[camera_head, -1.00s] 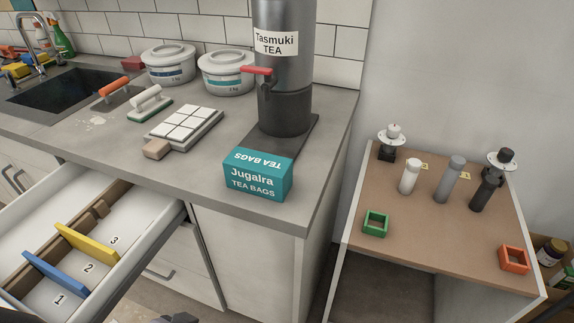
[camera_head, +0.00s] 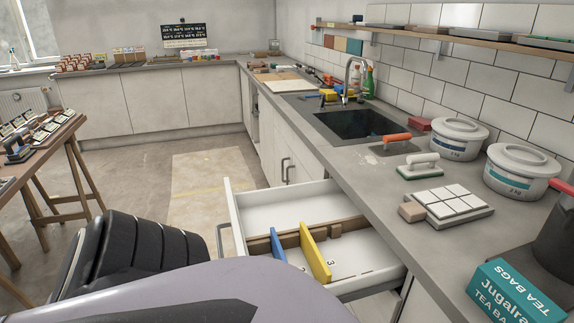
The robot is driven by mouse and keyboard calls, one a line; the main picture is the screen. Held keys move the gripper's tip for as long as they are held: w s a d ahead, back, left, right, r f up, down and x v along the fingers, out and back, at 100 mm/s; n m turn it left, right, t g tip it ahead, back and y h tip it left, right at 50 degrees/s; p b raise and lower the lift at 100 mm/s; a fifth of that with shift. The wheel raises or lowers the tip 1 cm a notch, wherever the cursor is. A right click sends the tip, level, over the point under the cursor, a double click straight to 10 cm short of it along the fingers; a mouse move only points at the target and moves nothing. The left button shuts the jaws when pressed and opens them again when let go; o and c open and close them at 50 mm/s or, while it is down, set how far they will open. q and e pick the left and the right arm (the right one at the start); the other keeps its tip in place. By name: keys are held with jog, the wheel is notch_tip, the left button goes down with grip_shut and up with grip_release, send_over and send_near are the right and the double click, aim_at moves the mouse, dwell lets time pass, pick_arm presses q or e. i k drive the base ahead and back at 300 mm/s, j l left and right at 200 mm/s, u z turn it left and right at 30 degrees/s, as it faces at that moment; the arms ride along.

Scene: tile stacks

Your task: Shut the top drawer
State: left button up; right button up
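The top drawer (camera_head: 240,226) is pulled out from the counter front in the middle of the view. Its left end shows a handle (camera_head: 222,241). Inside are a wooden rail (camera_head: 346,226), a blue divider (camera_head: 277,245) and a yellow divider (camera_head: 314,254). A part of my own arm (camera_head: 200,295) fills the lower left and hides the near side of the drawer. Neither gripper's fingers show.
The grey counter (camera_head: 395,208) holds a tile board (camera_head: 459,204), a teal tea bag box (camera_head: 512,292), white buckets (camera_head: 447,139) and a sink (camera_head: 358,123). A wooden trestle table (camera_head: 50,150) stands at the left. The floor (camera_head: 150,160) between is clear.

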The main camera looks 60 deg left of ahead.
aim_at(361, 264)
jog(key=j+u, duration=0.1)
jog(key=u, duration=0.7)
jog(key=j+u, duration=0.15)
jog(key=u, duration=0.25)
jog(key=j+u, duration=0.1)
jog(key=u, duration=0.35)
jog(key=j+u, duration=0.1)
jog(key=u, duration=0.3)
jog(key=i+l+u, duration=0.15)
jog(key=i+l, duration=0.2)
jog(key=l, duration=0.15)
